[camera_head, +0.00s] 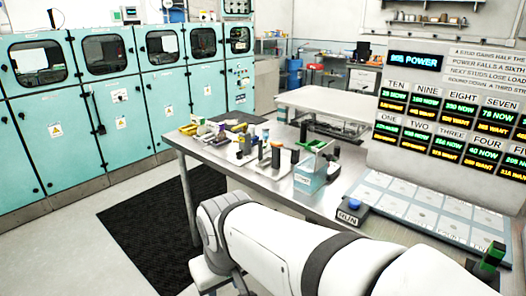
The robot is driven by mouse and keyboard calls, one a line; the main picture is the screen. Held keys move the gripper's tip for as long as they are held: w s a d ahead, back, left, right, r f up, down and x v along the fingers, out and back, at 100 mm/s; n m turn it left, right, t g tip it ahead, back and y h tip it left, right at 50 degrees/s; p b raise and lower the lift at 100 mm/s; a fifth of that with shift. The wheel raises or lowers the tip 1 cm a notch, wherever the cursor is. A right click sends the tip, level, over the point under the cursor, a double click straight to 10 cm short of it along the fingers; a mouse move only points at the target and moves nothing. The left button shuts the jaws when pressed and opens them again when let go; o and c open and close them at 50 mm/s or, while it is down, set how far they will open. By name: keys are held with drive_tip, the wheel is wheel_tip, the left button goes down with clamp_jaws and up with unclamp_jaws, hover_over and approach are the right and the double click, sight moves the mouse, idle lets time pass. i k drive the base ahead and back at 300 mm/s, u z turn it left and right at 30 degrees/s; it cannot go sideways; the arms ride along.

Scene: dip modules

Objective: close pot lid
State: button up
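No thing is plainly a cooking pot. A small pale teal box (309,178) with a label on its front stands at the bench's near edge. A green piece (312,146) sits at its top; I cannot tell whether this is a lid, or whether it is open. A dark upright part stands just right of it. My white arm crosses the lower foreground, in front of the bench.
The metal bench (222,165) bears several small coloured modules (262,155) left of the box. A black button box with a blue top (353,205) and a pale panel (420,215) lie right. A dark object with green parts (489,262) is at lower right. Teal cabinets (120,120) line the left.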

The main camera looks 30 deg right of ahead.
sight(324, 156)
drive_tip(key=z, duration=1.4)
drive_tip(key=i, duration=1)
drive_tip(key=u, duration=0.7)
drive_tip(key=k, duration=1.3)
drive_tip(key=z, duration=0.4)
drive_tip(key=i, duration=0.85)
drive_tip(key=z, duration=0.05)
